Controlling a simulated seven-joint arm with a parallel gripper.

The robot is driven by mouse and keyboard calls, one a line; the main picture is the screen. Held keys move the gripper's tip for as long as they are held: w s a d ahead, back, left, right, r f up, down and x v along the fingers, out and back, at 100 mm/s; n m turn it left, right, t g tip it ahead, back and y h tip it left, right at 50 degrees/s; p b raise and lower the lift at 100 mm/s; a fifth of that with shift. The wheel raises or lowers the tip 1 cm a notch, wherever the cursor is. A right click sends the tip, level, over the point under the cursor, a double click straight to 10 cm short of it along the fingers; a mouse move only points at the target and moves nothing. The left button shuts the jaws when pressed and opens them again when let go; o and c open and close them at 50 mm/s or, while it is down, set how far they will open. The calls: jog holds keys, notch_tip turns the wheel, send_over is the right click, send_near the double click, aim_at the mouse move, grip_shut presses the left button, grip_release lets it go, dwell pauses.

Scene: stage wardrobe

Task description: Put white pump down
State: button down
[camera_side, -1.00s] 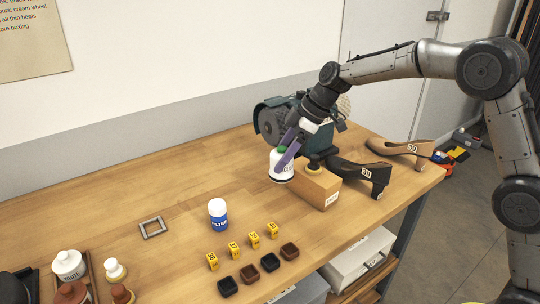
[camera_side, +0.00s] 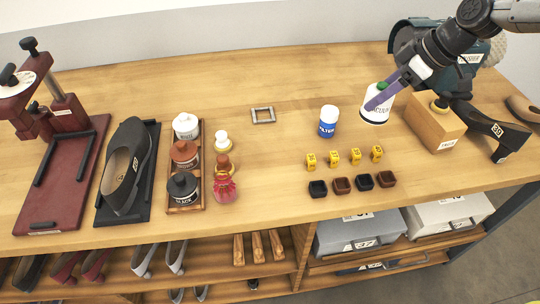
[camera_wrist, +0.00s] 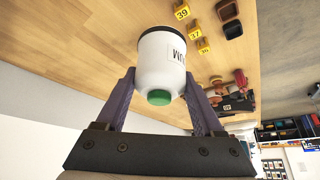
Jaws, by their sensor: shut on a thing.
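The white pump (camera_side: 376,107) is a small white cylinder with a dark rim at its base, a green top and dark lettering. It is upright over the bench, just left of the wooden block (camera_side: 434,122). My gripper (camera_side: 382,97) is shut on it, its purple fingers reaching down from the upper right. In the wrist view the white pump (camera_wrist: 162,62) sits between the two fingers of my gripper (camera_wrist: 162,76), its green top towards the camera. I cannot tell whether its base touches the wood.
The blue-and-white filter can (camera_side: 328,121) stands to the left. Yellow number tags (camera_side: 333,159) and small dark trays (camera_side: 341,185) lie in front. A dark machine (camera_side: 420,35) is behind; a black shoe (camera_side: 492,128) is right of the block. Bare wood surrounds the metal frame (camera_side: 263,115).

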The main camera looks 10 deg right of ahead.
jog(key=s+a+n, duration=0.3)
jog(key=s+a, duration=0.6)
jog(key=a, duration=0.5)
jog(key=shift+g+y, duration=0.4)
jog(key=shift+g, duration=0.1)
jog(key=shift+w+a+f, duration=1.5)
jog(key=shift+w+f, duration=0.05)
jog(key=shift+w, duration=0.3)
jog(key=shift+w+a+f, duration=1.45)
jog(key=shift+w+f, duration=0.15)
jog(key=shift+w, duration=0.25)
jog(key=shift+w+a+f, duration=1.5)
jog(key=shift+w+f, duration=0.05)
jog(key=shift+w, duration=0.3)
jog(key=shift+f, duration=1.3)
jog(key=shift+f, duration=0.2)
grip_release()
